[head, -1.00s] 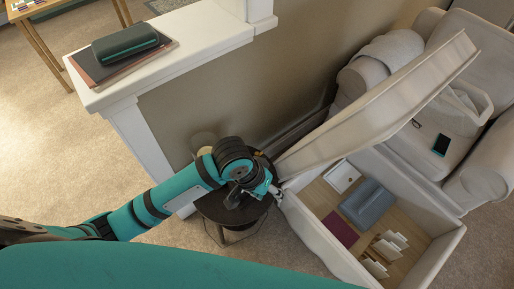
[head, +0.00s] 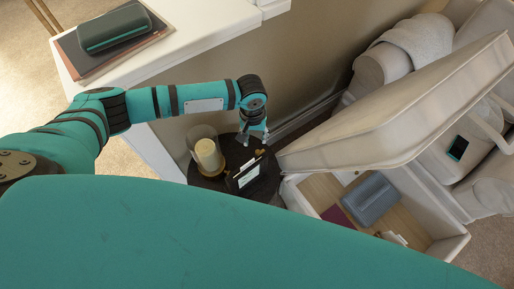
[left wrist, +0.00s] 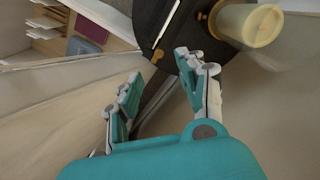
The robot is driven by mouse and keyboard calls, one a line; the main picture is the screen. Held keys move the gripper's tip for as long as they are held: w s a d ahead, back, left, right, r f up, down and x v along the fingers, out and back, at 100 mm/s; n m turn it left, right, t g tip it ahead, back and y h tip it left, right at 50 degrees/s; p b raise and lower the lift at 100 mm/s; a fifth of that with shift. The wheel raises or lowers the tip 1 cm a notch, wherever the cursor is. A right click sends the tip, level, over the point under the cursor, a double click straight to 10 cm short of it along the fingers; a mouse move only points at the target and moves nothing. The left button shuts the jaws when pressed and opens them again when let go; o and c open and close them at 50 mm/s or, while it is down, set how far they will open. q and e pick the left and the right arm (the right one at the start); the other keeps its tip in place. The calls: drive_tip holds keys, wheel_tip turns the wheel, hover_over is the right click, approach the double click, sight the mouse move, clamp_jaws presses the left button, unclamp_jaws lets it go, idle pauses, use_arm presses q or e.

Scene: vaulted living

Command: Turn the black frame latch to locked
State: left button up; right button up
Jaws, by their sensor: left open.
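A small dark frame (head: 247,176) with a white front stands on a round black side table (head: 262,190). A small brass-coloured piece (head: 259,152) shows at its upper end, and a brass piece (left wrist: 157,56) shows near the fingertips in the left wrist view; I cannot tell surely whether it is the latch or how it is turned. My left gripper (head: 254,137) is above the table's far side, beyond the frame. In the left wrist view the gripper (left wrist: 158,70) has its fingers apart with nothing between them. My right gripper is out of view.
A candle under glass (head: 208,157) stands left of the frame, close by. A chest with a raised pale lid (head: 395,115) stands right of the table, holding a blue-grey case (head: 370,199). A white ledge (head: 190,40) with a dark green case (head: 114,27) is upper left.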

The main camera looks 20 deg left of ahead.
sight(258, 151)
use_arm(q)
drive_tip(key=f, duration=0.7)
drive_tip(key=shift+w+d+f, duration=0.15)
drive_tip(key=shift+w+d, duration=0.1)
drive_tip(key=shift+w, duration=0.05)
wheel_tip(258, 151, down, 2)
drive_tip(key=shift+f, duration=0.35)
clamp_jaws()
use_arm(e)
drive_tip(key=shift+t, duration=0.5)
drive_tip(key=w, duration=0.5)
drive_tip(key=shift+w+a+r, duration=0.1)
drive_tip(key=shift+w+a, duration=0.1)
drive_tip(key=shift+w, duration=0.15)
